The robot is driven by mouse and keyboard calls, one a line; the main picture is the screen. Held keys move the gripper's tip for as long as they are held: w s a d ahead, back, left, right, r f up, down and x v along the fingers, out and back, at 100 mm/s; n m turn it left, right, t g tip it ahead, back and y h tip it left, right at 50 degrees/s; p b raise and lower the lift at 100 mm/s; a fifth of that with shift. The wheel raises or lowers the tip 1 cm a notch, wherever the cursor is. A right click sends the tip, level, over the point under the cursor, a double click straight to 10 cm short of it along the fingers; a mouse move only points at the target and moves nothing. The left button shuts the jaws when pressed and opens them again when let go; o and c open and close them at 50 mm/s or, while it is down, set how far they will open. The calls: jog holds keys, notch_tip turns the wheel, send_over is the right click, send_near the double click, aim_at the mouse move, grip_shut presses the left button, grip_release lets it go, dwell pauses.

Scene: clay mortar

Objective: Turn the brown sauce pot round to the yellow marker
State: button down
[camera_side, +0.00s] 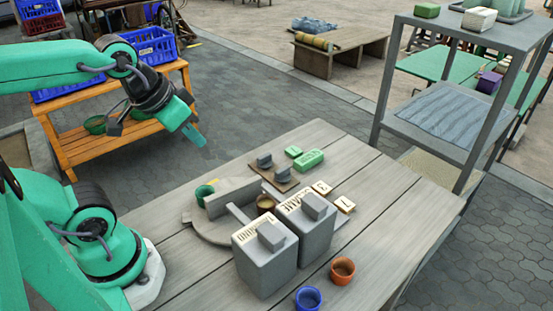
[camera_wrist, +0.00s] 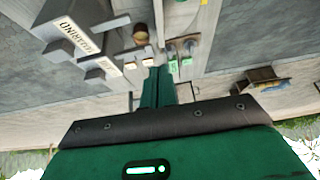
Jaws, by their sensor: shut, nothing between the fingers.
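The brown sauce pot (camera_side: 266,204) stands on the table in the side view, partly hidden behind the grey lettered blocks. It also shows near the top of the wrist view (camera_wrist: 140,38).
Two grey lettered blocks (camera_side: 265,265) (camera_side: 308,235) stand in front of the pot. A grey round base with an upright slab (camera_side: 210,228) and a green pot (camera_side: 204,194) are left. Blue (camera_side: 308,299) and orange (camera_side: 342,270) pots stand nearer.

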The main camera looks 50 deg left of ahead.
jog(key=c, duration=1.5)
grip_release()
jog(key=shift+o, duration=0.7)
jog(key=shift+w+f, duration=0.1)
jog(key=shift+w, duration=0.05)
jog(key=m+g, duration=0.1)
jog(key=g, duration=0.4)
send_over(235, 187)
notch_tip(235, 187, down, 12)
jog(key=shift+f, duration=0.15)
jog(key=shift+f+g, duration=0.3)
jog(key=shift+f, duration=0.25)
jog(key=shift+f, duration=0.1)
jog(key=shift+f, duration=3.8)
